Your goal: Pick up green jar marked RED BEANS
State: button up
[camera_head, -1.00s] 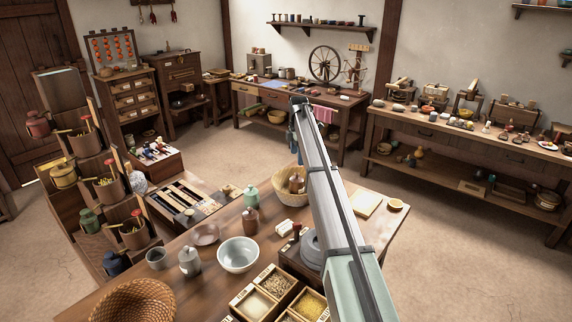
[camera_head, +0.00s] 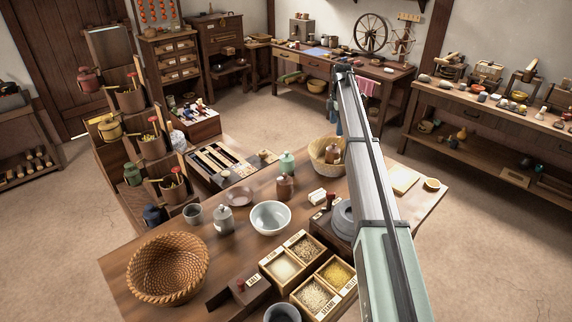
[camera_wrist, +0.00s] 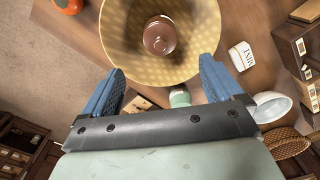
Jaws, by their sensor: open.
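A green jar (camera_head: 287,164) stands on the near table, left of a pale basket (camera_head: 319,158). A second green jar (camera_head: 132,174) sits on the stepped shelf at left. No marking is readable on either jar. In the wrist view a green jar (camera_wrist: 180,97) shows partly beyond the basket's rim, between the finger bases; my gripper hides the rest. My gripper (camera_head: 336,128) is open and empty over the basket area. In the wrist view its blue fingers (camera_wrist: 162,78) are spread below the basket, which holds a brown jar (camera_wrist: 160,36).
Near the green jar stand another brown jar (camera_head: 285,187), a white bowl (camera_head: 271,217) and a grey jar (camera_head: 225,220). A white MINT packet (camera_wrist: 243,56) lies beside the basket. A large woven basket (camera_head: 167,268) and open grain boxes (camera_head: 309,276) fill the table front.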

jog(key=shift+o, duration=0.6)
jog(key=s+a+n, duration=0.1)
jog(key=a, duration=1.1)
jog(key=m, duration=0.3)
send_near(287, 152)
jog(key=f, duration=0.5)
jog(key=w+f, duration=0.1)
jog(key=f, duration=0.1)
jog(key=shift+f, duration=0.4)
jog(key=shift+s+f, duration=0.2)
jog(key=shift+f, duration=1.1)
jog(key=shift+s+f, duration=0.2)
jog(key=shift+f, duration=1.1)
jog(key=c, duration=1.3)
jog(key=shift+c, duration=0.5)
jog(key=shift+r, duration=0.15)
